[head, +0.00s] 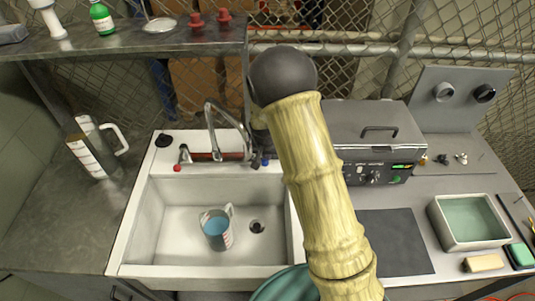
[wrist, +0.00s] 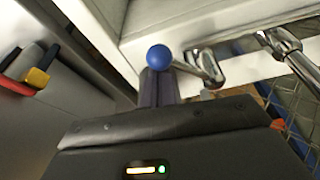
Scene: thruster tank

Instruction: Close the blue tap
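The blue tap (head: 265,161) is on the right end of the faucet at the back of the white sink, partly hidden by my arm in the head view. In the wrist view its blue ball knob (wrist: 159,57) sits on a chrome lever. My gripper (wrist: 158,80) has its dark fingers together right at the knob. I cannot tell whether they touch it. In the head view my gripper is mostly hidden behind my pale arm. The chrome faucet spout (head: 209,112) arches over the sink, and the red tap (head: 177,168) is on its left end.
A measuring jug (head: 216,230) with blue liquid stands in the sink (head: 170,262). A grey device (head: 385,140) is right of my arm, with a tray (head: 468,243) in front. A metal shelf (head: 120,45) crosses the back left. A white jug (head: 92,150) stands on the left counter.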

